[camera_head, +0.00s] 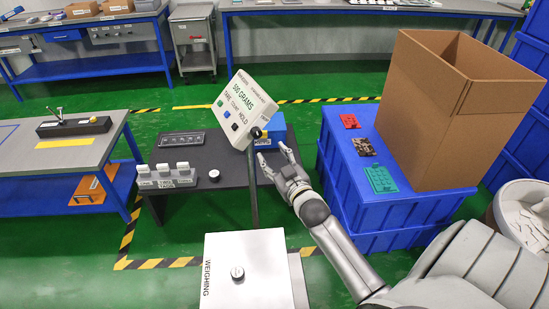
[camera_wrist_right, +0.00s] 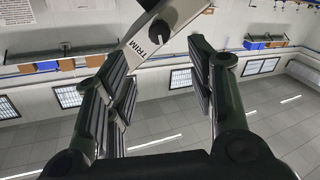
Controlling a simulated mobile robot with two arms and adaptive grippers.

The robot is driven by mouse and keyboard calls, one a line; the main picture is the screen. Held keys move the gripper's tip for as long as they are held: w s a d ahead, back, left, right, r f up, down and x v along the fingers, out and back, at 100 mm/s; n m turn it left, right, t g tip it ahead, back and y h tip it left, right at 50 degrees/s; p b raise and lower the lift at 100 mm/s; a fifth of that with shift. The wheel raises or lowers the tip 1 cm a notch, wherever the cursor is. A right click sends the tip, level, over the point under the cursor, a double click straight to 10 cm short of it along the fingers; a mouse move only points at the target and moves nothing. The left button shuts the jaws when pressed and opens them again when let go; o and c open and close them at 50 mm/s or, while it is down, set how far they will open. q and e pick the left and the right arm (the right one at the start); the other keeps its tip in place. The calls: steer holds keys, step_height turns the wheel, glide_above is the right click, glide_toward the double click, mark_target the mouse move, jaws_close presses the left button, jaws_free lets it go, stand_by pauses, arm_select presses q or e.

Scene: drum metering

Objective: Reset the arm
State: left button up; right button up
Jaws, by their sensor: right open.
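My right gripper (camera_head: 273,160) is open and empty, just right of the post of the tilted indicator box (camera_head: 245,105), which reads "500 GRAMS", "TARE", "COUNT" and "HOLD". In the right wrist view my right gripper (camera_wrist_right: 160,62) has its fingers spread. A panel marked TRIM (camera_wrist_right: 150,48) with a black knob (camera_wrist_right: 158,31) shows at the top between them; I cannot tell how far away it is. In the head view a black knob (camera_head: 256,132) sits at the box's lower right corner, close above the fingertips. My left gripper is not in view.
A weighing platform (camera_head: 255,280) with a small knobbed weight (camera_head: 237,272) stands in front. The dark table (camera_head: 215,205) holds white labelled blocks (camera_head: 174,175) and a blue box (camera_head: 272,128). Blue crates (camera_head: 380,200) carrying a tall open carton (camera_head: 445,100) stand close to the right of my arm.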

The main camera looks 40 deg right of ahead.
stand_by(0.4)
steer(key=s+a+f+g+y, duration=0.2)
steer(key=s+a+f+g, duration=0.5)
steer(key=s+a+f, duration=0.35)
steer(key=s+a+f+n+g+y, duration=0.1)
steer(key=s+a+g, duration=0.35)
steer(key=s, duration=0.55)
steer(key=s+a+g+y, duration=0.1)
steer(key=s+a+g, duration=0.3)
steer(key=s, duration=0.6)
step_height(320, 180, down, 27)
steer(key=s, duration=0.2)
steer(key=s+d+f+g, duration=0.1)
steer(key=s+d+f, duration=0.1)
steer(key=s+f, duration=1.2)
steer(key=s, duration=0.2)
steer(key=shift+s+f+n+h, duration=0.3)
steer(key=shift+n, duration=0.1)
